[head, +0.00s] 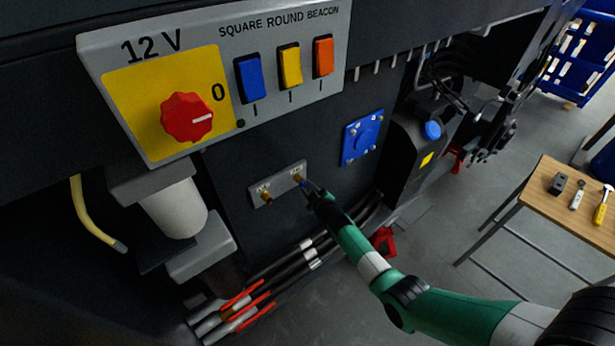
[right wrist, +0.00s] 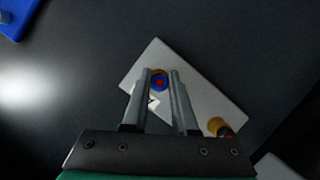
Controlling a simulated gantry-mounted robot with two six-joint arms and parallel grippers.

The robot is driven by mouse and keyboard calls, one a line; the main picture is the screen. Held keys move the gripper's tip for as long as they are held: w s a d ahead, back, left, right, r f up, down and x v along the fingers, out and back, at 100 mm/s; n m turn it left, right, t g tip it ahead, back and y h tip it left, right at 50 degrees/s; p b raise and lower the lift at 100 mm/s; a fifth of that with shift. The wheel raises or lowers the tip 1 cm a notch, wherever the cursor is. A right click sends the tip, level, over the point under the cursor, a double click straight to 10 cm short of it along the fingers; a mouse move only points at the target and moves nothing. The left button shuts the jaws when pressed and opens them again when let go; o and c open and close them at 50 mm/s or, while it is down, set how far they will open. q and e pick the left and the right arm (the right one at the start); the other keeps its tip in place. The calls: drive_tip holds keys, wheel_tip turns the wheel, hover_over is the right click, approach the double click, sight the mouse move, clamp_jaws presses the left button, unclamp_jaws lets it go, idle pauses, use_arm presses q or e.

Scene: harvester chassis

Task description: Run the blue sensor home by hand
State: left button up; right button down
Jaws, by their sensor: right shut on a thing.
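A small grey plate (head: 265,192) with two brass fittings is fixed to the dark chassis wall. My right gripper (head: 307,187) is at its right-hand fitting, shut on the small blue sensor. In the right wrist view the sensor (right wrist: 160,84) shows as a blue ring with a red centre, between the fingertips (right wrist: 161,76) and over a brass rim on the plate (right wrist: 210,80). I cannot tell how deep it sits. The other brass fitting (head: 267,201) is free of my gripper; it also shows in the wrist view (right wrist: 217,125). My left gripper is not in view.
Above is a switch panel (head: 215,38) with a red knob (head: 187,117) and blue, yellow and orange switches. A blue square plate (head: 362,137) is to the right. Black hoses (head: 305,253) run below. A wooden table (head: 580,215) with tools stands at right.

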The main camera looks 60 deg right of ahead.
drive_tip(key=shift+r, duration=0.1)
drive_tip(key=shift+f, duration=0.2)
drive_tip(key=c, duration=0.6)
unclamp_jaws()
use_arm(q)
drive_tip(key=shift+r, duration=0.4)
use_arm(e)
drive_tip(key=shift+c, duration=1.2)
drive_tip(key=shift+r, duration=0.1)
